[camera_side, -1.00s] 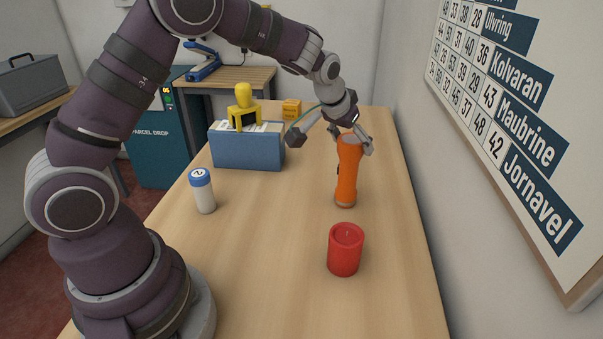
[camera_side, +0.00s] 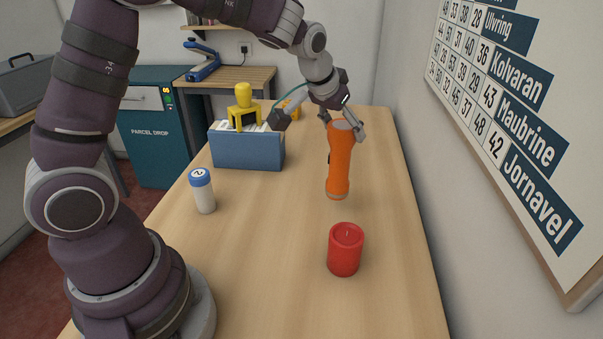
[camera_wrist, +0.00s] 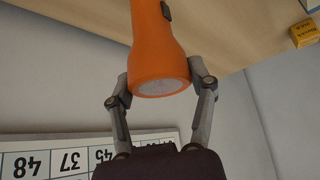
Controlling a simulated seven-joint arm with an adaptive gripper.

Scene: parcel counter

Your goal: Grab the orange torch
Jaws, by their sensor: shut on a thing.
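The orange torch (camera_side: 339,165) is upright, its wide head at the top, over the right part of the counter. My gripper (camera_side: 343,126) is shut on its head from above and behind. Whether the torch's lower end touches the counter is hard to tell; it appears slightly raised. In the wrist view the torch (camera_wrist: 158,45) sits between both fingers of my gripper (camera_wrist: 158,85), which press on the sides of its head. A dark switch shows on its body.
A red candle (camera_side: 345,252) stands in front of the torch. A blue-capped white bottle (camera_side: 204,193) is at left. A wall board (camera_side: 520,110) is close on the right.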

